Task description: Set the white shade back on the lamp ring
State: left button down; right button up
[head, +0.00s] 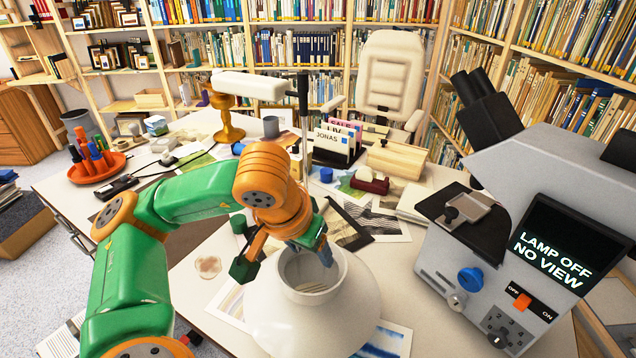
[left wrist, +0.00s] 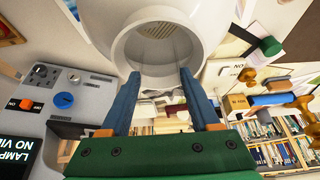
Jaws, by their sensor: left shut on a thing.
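The white shade (head: 312,312) is a wide glossy dome with a round collar at its top, low in the middle of the head view. My left gripper (head: 328,258) is shut on the shade at the collar's rim. In the left wrist view the shade (left wrist: 90,18) fills the top, and my left gripper (left wrist: 160,97) has its two blue fingers at the edge of the round opening. I cannot tell whether the shade rests on the desk or hangs just above it. I cannot make out the lamp ring. My right gripper is not in view.
A grey microscope (head: 459,262) with a lit screen stands close on the right. Prints (head: 375,222), a card box and a tape dispenser crowd the desk behind the shade.

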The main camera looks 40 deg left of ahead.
pick_arm(q)
jog(key=w+a+f+p, duration=0.1)
jog(key=w+p, duration=0.2)
jog(key=w, duration=0.5)
jog(key=w+a+f+p, duration=0.2)
jog(key=w+p, duration=0.1)
jog(key=w, duration=0.5)
jog(key=shift+a+f, duration=0.15)
jog(key=shift+f, duration=0.25)
jog(key=shift+c, duration=0.6)
grip_release()
jog(key=shift+s, duration=0.1)
